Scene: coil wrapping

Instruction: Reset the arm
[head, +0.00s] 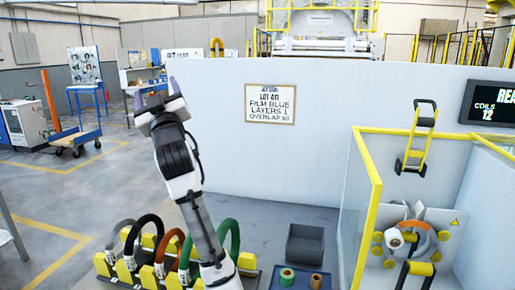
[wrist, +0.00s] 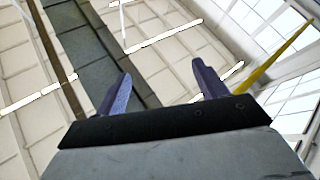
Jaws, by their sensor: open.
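My gripper (head: 156,92) is raised high in the head view, at the left of the middle, with its fingers pointing up. Its two purple-grey fingers are spread apart with nothing between them. In the wrist view, my gripper (wrist: 160,85) is open and empty, and behind it are only the ceiling, beams and lit windows. My arm stands upright in front of the rack of coils and hides part of it.
Several coloured coils, one of them green (head: 229,240), stand in yellow holders below. A tray (head: 272,283) with two rolls and a grey bin (head: 305,244) are right of my arm. A yellow-framed enclosure (head: 366,160) holds a wrapping machine (head: 447,222). A white wall (head: 330,150) stands behind.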

